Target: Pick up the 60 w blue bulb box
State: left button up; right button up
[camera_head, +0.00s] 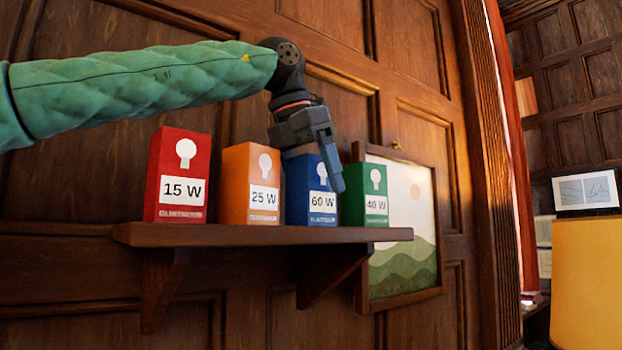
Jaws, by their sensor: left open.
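The blue 60 W bulb box (305,206) stands upright on a wooden wall shelf (250,235), between an orange box and a green box. My left gripper (322,178) comes in from the left and points down at the blue box. It is open, and one finger shows in front of the box's right side, close to the green box. The other finger is hidden. The gripper covers the upper part of the blue box, and I cannot tell whether it touches it. My right gripper is not in view.
A red 15 W box (178,176) and an orange 25 W box (250,185) stand to the left. A green 40 W box (366,206) is close on the right. A framed landscape picture (408,255) is behind the shelf's right end. A panelled wooden wall (80,275) backs the shelf.

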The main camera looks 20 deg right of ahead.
pick_arm(q)
jog(key=shift+w+d+f, duration=0.15)
jog(key=shift+f, duration=0.2)
jog(key=shift+w+d, duration=0.1)
jog(key=shift+w, duration=0.05)
jog(key=c, duration=1.1)
jog(key=shift+o, duration=0.2)
